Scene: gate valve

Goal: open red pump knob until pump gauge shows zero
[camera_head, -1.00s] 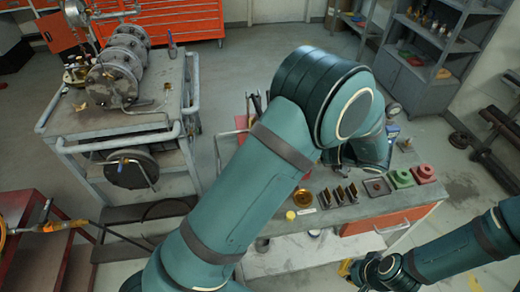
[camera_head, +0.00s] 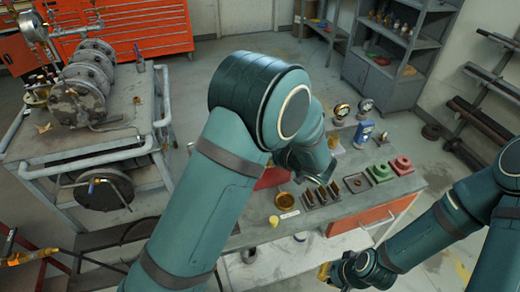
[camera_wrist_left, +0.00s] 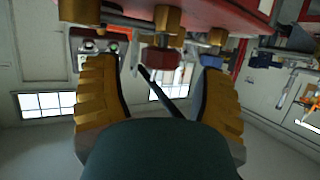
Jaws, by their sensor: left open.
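A red knob (camera_wrist_left: 163,58) on a brass stem hangs from a red panel (camera_wrist_left: 230,8) in the left wrist view. My left gripper (camera_wrist_left: 155,72) is open, with one yellow finger on each side of the knob; contact is not clear. In the head view, my left forearm hides this gripper and the knob. Two round gauges (camera_head: 341,111) (camera_head: 366,105) stand at the back of the bench, and another gauge (camera_head: 33,27) is on the cart. Which is the pump gauge, and their readings, cannot be told. My right gripper (camera_head: 325,271) is low at the bottom right, partly seen.
Beside the red knob are other brass fittings, one with a blue knob (camera_wrist_left: 213,60). The bench (camera_head: 330,212) holds a blue bottle (camera_head: 363,133) and several small trays and blocks. A cart (camera_head: 90,150) with a pump assembly (camera_head: 85,80) stands left. Open floor lies behind the bench.

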